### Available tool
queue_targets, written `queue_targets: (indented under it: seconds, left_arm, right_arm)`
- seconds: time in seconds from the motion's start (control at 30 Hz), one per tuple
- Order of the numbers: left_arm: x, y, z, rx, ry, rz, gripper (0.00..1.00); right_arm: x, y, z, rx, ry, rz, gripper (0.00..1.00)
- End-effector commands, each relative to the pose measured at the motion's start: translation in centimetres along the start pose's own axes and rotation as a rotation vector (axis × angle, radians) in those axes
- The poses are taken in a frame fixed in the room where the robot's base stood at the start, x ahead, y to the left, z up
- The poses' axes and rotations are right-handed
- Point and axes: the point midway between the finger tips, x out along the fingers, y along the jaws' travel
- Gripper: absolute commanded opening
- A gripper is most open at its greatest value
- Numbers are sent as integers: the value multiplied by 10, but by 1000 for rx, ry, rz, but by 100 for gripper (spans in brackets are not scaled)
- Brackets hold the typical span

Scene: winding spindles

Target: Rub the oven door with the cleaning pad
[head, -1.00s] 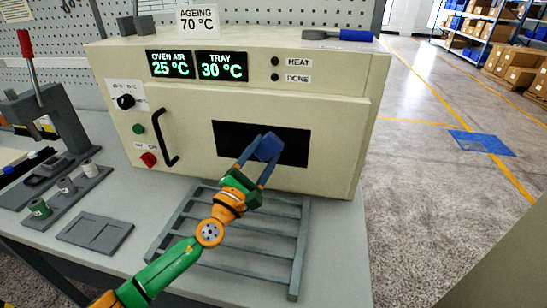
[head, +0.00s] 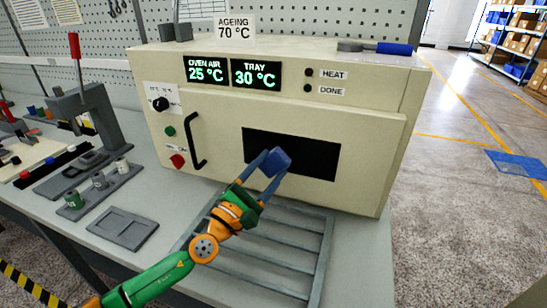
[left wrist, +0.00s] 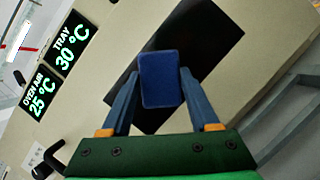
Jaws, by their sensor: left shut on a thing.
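The oven is a cream box with a door (head: 225,115) on its front, a dark window (head: 310,156) and a black handle (head: 193,140) at the door's left. My left gripper (head: 268,167) is shut on the blue cleaning pad (head: 277,160), in front of the window's lower left part. In the left wrist view the pad (left wrist: 160,80) sits between the two blue fingers, with the dark window (left wrist: 205,45) behind it. I cannot tell whether the pad touches the door. My right gripper is not in view.
A grey slatted rack (head: 268,250) lies on the bench below the door, under my left arm. A grey tray (head: 122,228), a holder with spools (head: 100,185) and a lever press (head: 85,110) stand to the left. A blue-handled tool (head: 385,48) lies on the oven.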

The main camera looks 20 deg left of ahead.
Motion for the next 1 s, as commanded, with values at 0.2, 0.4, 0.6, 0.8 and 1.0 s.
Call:
queue_targets:
  seconds: [0.2,0.4,0.6,0.8,1.0]
  left_arm:
    - [-21,0,9,1,0,-2,17]
    - [-23,0,10,0,-1,0,17]
    - [-34,0,14,-1,1,-5,17]
    - [-50,0,21,0,0,-2,17]
    - [-51,0,21,0,-1,-1,17]
  right_arm:
    - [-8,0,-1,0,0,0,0]
    - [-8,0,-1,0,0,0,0]
    - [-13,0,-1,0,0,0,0]
    - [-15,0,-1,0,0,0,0]
    - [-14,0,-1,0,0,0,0]
